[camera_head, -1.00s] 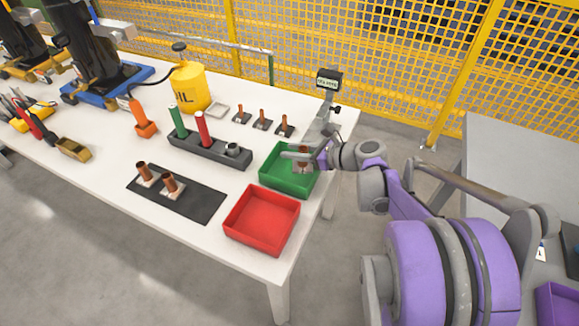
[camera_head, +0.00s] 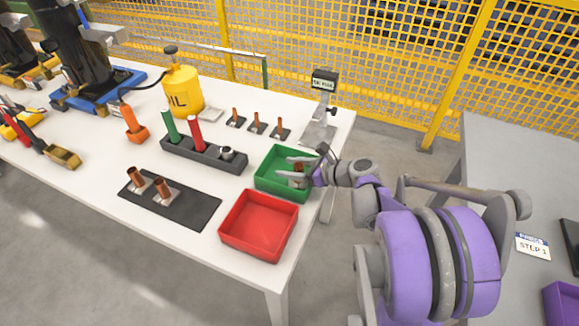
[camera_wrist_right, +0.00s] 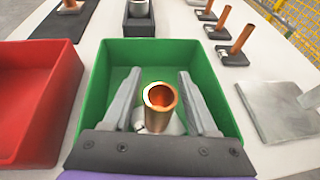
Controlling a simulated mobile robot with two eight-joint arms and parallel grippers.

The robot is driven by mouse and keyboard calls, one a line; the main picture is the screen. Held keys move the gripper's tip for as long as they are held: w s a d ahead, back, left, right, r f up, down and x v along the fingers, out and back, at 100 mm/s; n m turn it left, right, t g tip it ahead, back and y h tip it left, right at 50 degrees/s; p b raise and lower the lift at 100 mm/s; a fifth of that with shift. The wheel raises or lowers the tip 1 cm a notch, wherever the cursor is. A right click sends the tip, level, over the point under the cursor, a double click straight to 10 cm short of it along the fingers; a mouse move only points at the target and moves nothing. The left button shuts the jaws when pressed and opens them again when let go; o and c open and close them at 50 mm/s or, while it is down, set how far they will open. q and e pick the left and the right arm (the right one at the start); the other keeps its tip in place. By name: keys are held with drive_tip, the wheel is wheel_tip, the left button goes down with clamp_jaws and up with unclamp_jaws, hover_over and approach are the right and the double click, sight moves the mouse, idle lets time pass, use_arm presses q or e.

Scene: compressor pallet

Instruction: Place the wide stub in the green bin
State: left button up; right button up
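A wide copper stub (camera_wrist_right: 160,105) with a pale base stands upright inside the green bin (camera_wrist_right: 95,85). My right gripper (camera_wrist_right: 162,92) reaches into the bin with one finger on each side of the stub. The fingers are spread, with gaps between them and the tube. In the head view the right gripper (camera_head: 297,171) is over the green bin (camera_head: 268,166), and its fingers partly hide the stub (camera_head: 299,168). Two more copper stubs (camera_head: 162,187) stand on a black mat (camera_head: 195,207). My left gripper is not in view.
A red bin (camera_head: 259,225) sits beside the green one at the table's front edge. A scale-like stand (camera_head: 322,108) is behind the bins. Thin copper stubs (camera_head: 256,124), a dark holder (camera_head: 203,155) and a yellow oil can (camera_head: 183,92) stand farther left.

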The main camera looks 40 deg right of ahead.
drive_tip(key=shift+r, duration=0.15)
drive_tip(key=shift+s+d+r, duration=0.1)
drive_tip(key=shift+s+r, duration=0.1)
drive_tip(key=p+v, duration=0.2)
drive_tip(key=v, duration=0.9)
drive_tip(key=shift+s+p, duration=0.3)
drive_tip(key=shift+p, duration=0.1)
